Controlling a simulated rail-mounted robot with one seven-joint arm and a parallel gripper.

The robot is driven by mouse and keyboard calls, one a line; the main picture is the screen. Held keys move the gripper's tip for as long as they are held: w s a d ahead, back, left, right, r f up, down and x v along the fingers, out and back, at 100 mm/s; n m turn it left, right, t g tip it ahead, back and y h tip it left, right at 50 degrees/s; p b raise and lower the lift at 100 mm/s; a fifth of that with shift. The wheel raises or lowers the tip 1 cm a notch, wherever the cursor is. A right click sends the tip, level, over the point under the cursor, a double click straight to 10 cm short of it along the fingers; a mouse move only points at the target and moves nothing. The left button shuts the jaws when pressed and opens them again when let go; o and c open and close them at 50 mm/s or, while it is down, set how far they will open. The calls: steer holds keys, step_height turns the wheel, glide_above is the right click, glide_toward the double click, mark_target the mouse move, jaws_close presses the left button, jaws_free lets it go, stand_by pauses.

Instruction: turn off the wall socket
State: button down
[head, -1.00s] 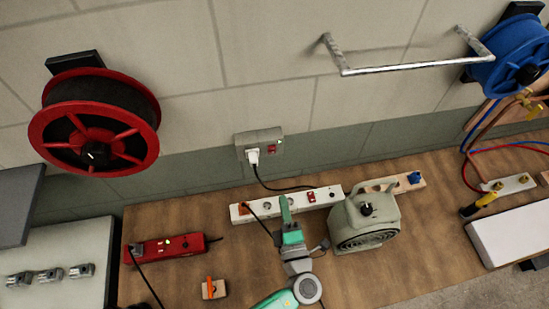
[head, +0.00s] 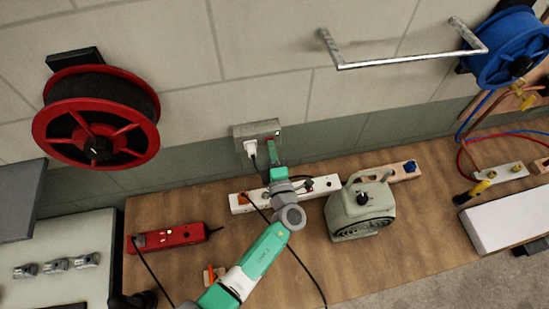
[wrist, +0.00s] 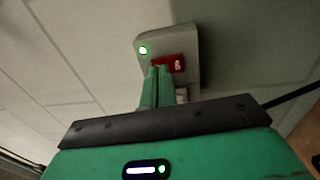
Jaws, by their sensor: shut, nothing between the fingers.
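The wall socket (head: 257,130) is a grey box on the wall with a white plug (head: 250,148) in its left side. In the wrist view, the socket box (wrist: 185,40) shows a red rocker switch (wrist: 174,63) and a lit green lamp (wrist: 143,50). My green gripper (head: 273,146) is raised to the socket, right of the plug, and covers the switch in the head view. In the wrist view, its fingertips (wrist: 157,72) are shut and empty, overlapping the lower edge of the switch. I cannot tell whether they touch it.
Below the socket, a white power strip (head: 320,186) and a grey-green blower (head: 360,207) stand on the wooden bench (head: 420,222). A red power strip (head: 170,236) lies left. A red reel (head: 97,120) and a metal rail (head: 410,60) are on the wall.

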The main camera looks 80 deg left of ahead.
steer(key=shift+a, duration=0.1)
steer(key=shift+a+r, duration=0.2)
steer(key=shift+r, duration=0.15)
steer(key=shift+d+r+p, duration=0.4)
steer(key=shift+d+p, duration=0.05)
steer(key=shift+p, duration=0.1)
steer(key=d, duration=1.3)
steer(key=shift+w+d+r, duration=0.15)
steer(key=shift+w+r, duration=0.1)
steer(key=shift+w, duration=0.15)
